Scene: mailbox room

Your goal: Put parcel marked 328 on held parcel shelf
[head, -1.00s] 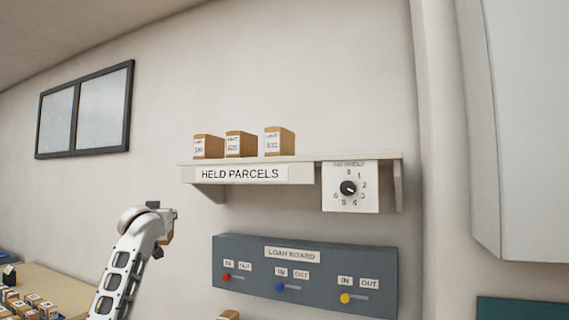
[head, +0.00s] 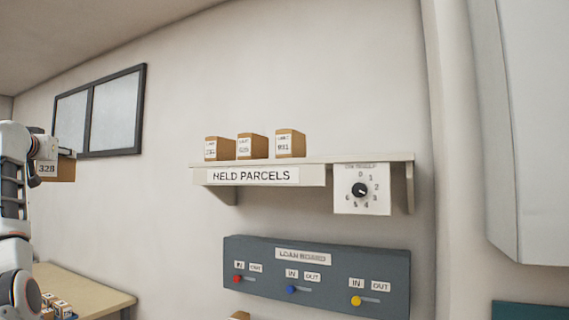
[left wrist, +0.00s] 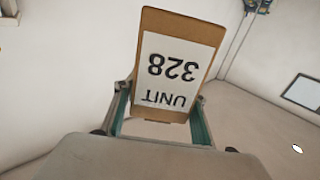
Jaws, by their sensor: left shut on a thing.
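The parcel marked 328 (head: 58,172) is a brown box with a white label, at the left of the head view. My left gripper (head: 66,154) is shut on it and holds it in the air, left of the shelf and near the shelf's height. In the left wrist view the parcel (left wrist: 200,50) sits between the two fingers (left wrist: 160,118), its "UNIT 328" label upside down in the picture. The held parcels shelf (head: 325,160) is on the wall, with several brown parcels on it. My right gripper is not in view.
The shelf's right part has bare top, above a dial box (head: 362,190). Below hangs the grey loan board (head: 318,262) with red, blue and yellow sliders. A table (head: 95,287) with small parcels stands lower left. A wall cabinet (head: 515,120) is at the right.

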